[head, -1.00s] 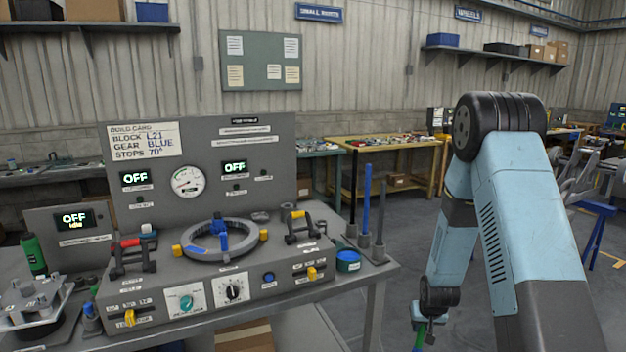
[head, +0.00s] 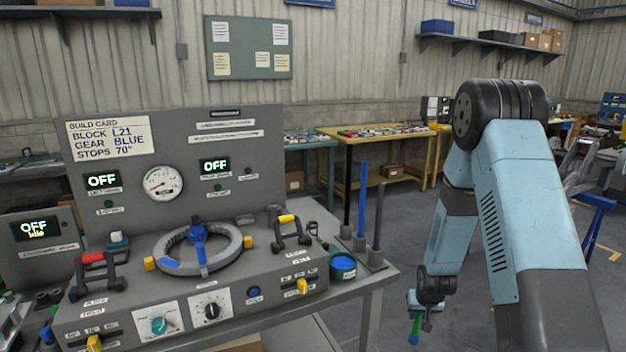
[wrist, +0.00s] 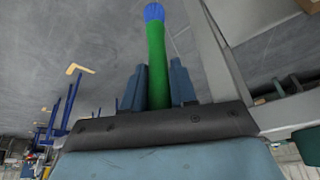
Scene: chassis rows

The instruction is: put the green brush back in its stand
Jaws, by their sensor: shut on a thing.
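The green brush is in my gripper (wrist: 157,88). In the wrist view the green handle (wrist: 158,62) passes between the two blue-grey fingers, with the blue end (wrist: 153,12) beyond them. In the head view my gripper (head: 418,306) hangs over the floor, right of the bench and apart from it, with the brush (head: 415,328) pointing down. What looks like the stand (head: 376,266) is a grey base at the bench's right corner. Blue (head: 363,195) and grey (head: 378,215) rods rise from sockets. I cannot tell whether the leftmost socket (head: 346,231) is empty; a dark upright lies behind it.
The grey console (head: 195,300) with a ring, handles and knobs fills the bench. A yellow table (head: 385,133) is behind. Open floor lies between the bench and my arm.

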